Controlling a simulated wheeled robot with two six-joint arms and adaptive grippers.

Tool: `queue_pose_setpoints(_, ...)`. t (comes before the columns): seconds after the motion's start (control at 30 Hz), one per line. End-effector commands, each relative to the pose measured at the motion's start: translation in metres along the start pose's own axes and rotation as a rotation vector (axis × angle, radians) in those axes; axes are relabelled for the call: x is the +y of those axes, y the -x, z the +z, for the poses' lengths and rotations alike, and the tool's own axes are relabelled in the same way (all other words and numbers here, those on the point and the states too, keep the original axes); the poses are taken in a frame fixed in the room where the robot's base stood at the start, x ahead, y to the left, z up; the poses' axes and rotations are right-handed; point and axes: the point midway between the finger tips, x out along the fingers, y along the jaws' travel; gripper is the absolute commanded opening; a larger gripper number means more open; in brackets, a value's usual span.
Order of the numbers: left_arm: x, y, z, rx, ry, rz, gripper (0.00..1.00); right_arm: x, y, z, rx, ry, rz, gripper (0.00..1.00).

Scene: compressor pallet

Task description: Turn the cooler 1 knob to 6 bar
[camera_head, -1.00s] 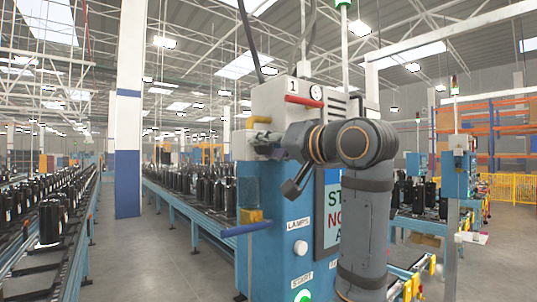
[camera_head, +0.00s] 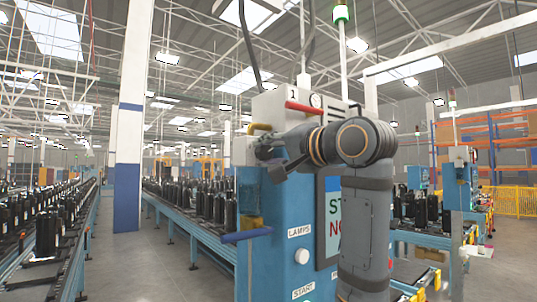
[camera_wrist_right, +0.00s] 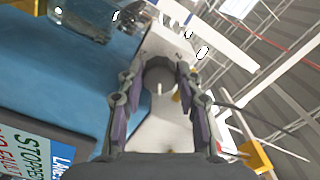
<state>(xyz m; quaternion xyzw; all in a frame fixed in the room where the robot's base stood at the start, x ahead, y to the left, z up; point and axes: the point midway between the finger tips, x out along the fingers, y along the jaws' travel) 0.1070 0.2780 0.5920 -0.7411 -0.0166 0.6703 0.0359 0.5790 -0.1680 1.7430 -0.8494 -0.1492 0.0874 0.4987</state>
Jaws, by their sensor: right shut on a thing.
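The cooler 1 station is a blue cabinet (camera_head: 275,215) with a pale top and a "1" label, and it stands right of centre in the head view. A small round gauge (camera_head: 315,100) is on its top part; its reading is too small to tell. My right gripper (camera_head: 266,148) is at the cabinet's upper left side. In the right wrist view, my right gripper (camera_wrist_right: 160,88) is shut around a grey, rounded knob (camera_wrist_right: 159,72), with a finger on each side. The knob is hidden by the gripper in the head view. My left gripper is not in view.
A conveyor (camera_head: 190,220) with black compressors runs to the left. A white and blue post (camera_head: 128,150) stands farther left.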

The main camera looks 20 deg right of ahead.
Motion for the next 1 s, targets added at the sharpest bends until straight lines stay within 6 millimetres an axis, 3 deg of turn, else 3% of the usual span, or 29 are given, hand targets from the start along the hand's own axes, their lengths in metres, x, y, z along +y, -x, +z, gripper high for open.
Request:
queue_pose_setpoints(0.27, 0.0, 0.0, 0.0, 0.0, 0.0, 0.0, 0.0, 0.0, 0.0, 0.0, 0.0, -0.002, 0.0, 0.04)
queue_pose_setpoints(0.3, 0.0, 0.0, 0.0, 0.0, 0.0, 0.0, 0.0, 0.0, 0.0, 0.0, -0.001, -0.002, 0.0, 0.36)
queue_pose_setpoints(0.47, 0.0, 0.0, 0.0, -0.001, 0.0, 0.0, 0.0, 0.0, 0.0, 0.0, -0.001, -0.001, 0.0, 0.58)
queue_pose_setpoints(0.8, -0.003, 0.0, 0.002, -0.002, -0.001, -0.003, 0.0, 0.0, 0.004, 0.0, 0.0, 0.0, 0.0, 0.58)
queue_pose_setpoints(1.0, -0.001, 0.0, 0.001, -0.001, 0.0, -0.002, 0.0, 0.0, 0.042, -0.002, 0.006, 0.003, -0.002, 0.58)
